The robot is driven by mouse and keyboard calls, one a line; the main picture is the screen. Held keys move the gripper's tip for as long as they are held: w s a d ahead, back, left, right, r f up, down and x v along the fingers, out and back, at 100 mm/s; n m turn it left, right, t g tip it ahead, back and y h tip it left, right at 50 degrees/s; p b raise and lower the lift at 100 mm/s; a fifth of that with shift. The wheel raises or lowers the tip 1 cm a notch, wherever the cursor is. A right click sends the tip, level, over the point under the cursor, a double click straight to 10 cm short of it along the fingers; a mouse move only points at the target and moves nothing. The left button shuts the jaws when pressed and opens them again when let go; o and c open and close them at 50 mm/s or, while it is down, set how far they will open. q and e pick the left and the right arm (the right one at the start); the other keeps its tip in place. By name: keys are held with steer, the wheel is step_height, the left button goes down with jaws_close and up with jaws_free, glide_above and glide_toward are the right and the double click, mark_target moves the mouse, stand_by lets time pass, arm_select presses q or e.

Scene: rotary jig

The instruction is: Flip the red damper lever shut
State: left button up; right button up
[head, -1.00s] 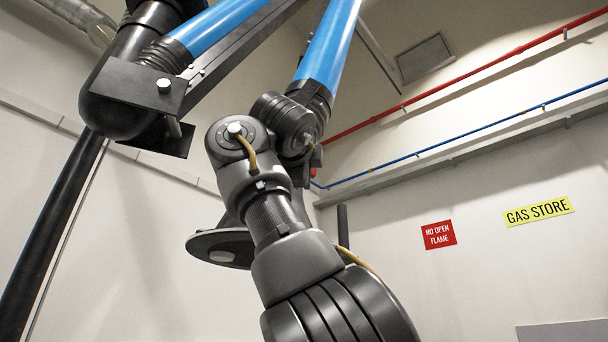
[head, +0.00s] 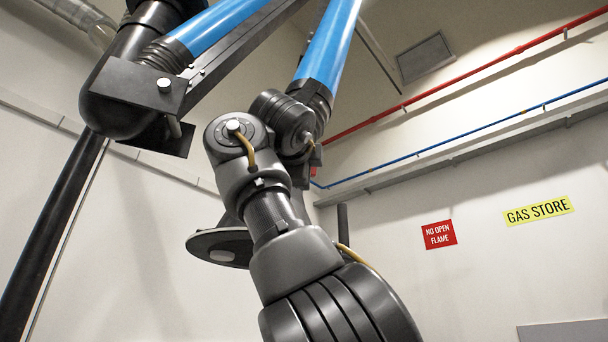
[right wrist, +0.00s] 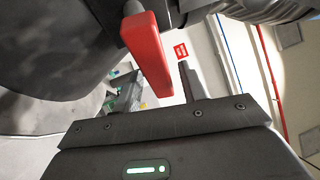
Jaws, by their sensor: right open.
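The red damper lever (right wrist: 149,52) shows in the right wrist view as a flat red bar hanging from a dark mount at the top centre. Its lower end is in front of my right gripper (right wrist: 158,80), which is open. I cannot tell whether the lever is touched. The head view shows neither the lever nor a gripper, only arm links. My left gripper is out of view.
A large dark rounded body (right wrist: 60,55) fills the left of the right wrist view, close to the lever. In the head view, a red pipe (head: 460,77) and a blue pipe (head: 440,148) run along the wall above a red sign (head: 439,235) and a yellow sign (head: 538,211).

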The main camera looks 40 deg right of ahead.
steer(key=b+v, duration=0.2)
steer(key=v, duration=0.8)
steer(key=shift+a+b, duration=0.2)
steer(key=shift+b, duration=0.2)
steer(key=shift+s+f, duration=0.1)
steer(key=shift+s, duration=0.05)
